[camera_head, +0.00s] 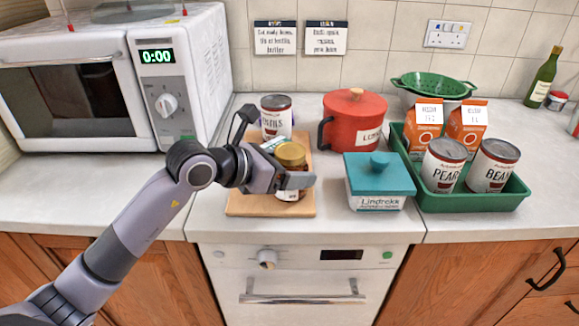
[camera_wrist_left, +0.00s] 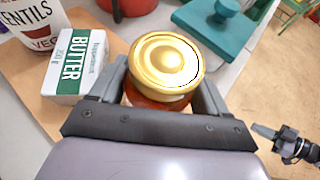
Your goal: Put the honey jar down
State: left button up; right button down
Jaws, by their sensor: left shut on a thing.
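The honey jar (camera_head: 291,157) has a gold lid and amber contents. My left gripper (camera_head: 287,180) is shut on it, with a finger on each side. The jar is upright at the right front part of the wooden board (camera_head: 240,206). I cannot tell whether its base touches the board. In the left wrist view the jar's gold lid (camera_wrist_left: 167,62) shows from above between the fingers (camera_wrist_left: 165,95), and its base is hidden. My right gripper (camera_wrist_left: 265,131) may be the dark part at the lower right of the wrist view; its jaws are unclear.
On the board are a lentils can (camera_head: 276,112) and a butter pack (camera_wrist_left: 75,64). A red pot (camera_head: 354,122) and teal-lidded dish (camera_head: 378,178) stand to the right, then a green tray (camera_head: 462,203) of cans and cartons. A microwave (camera_head: 70,90) stands left. Counter (camera_head: 215,170) left of the board is clear.

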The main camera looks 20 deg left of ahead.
pick_arm(q)
jog(key=shift+f, duration=0.1)
jog(key=o, duration=1.5)
jog(key=shift+c, duration=0.2)
jog(key=shift+r, duration=0.3)
jog(key=shift+s+a, duration=0.25)
jog(key=shift+s, duration=0.05)
jog(key=b+v, duration=0.1)
jog(key=v, duration=1)
jog(key=shift+s, duration=0.1)
